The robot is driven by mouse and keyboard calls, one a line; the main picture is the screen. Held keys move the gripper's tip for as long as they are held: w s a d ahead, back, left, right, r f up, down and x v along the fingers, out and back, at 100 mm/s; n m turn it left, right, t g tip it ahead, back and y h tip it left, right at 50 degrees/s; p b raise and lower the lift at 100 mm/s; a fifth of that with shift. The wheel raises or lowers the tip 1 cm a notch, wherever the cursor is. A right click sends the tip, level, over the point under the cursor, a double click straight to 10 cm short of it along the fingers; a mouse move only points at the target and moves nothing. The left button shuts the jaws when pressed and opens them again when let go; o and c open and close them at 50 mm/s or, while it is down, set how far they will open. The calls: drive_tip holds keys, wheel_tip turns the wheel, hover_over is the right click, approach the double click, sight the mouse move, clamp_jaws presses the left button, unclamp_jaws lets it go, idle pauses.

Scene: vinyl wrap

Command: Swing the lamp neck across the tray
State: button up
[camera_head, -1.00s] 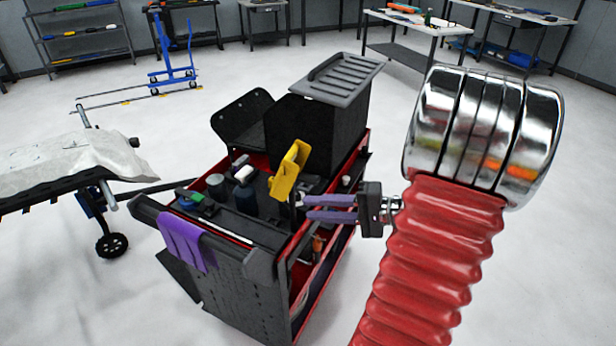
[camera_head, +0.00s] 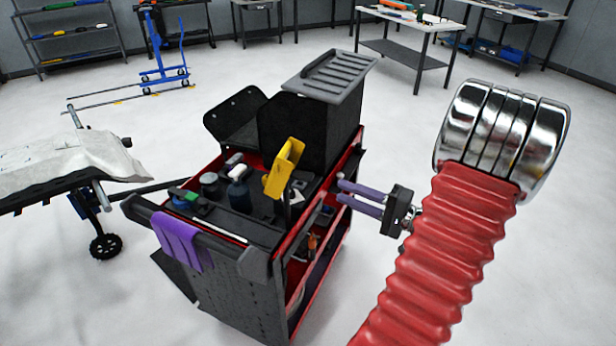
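The yellow lamp head (camera_head: 284,168) sits at the top of a neck on the right side of the cart's top tray (camera_head: 262,232). The lower neck is dark and hard to make out. The tray is dark with a red rim. My gripper (camera_head: 339,191) has purple fingers pointing left at the tray's right edge. A gap shows between the fingers and nothing is seen in it. The fingers are apart from the lamp, to its right.
A dark bottle (camera_head: 239,190) and several small items stand in the tray. A black bin (camera_head: 308,125) with a grey ribbed lid rises behind. A purple cloth (camera_head: 182,240) hangs over the front handle. A covered stand (camera_head: 65,160) is at left.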

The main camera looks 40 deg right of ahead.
sight(307, 176)
drive_tip(key=x, duration=1.2)
drive_tip(key=shift+w+a, duration=0.1)
drive_tip(key=shift+w, duration=0.15)
drive_tip(key=shift+c, duration=0.7)
clamp_jaws()
drive_tip(key=shift+f, duration=0.15)
idle(0.3)
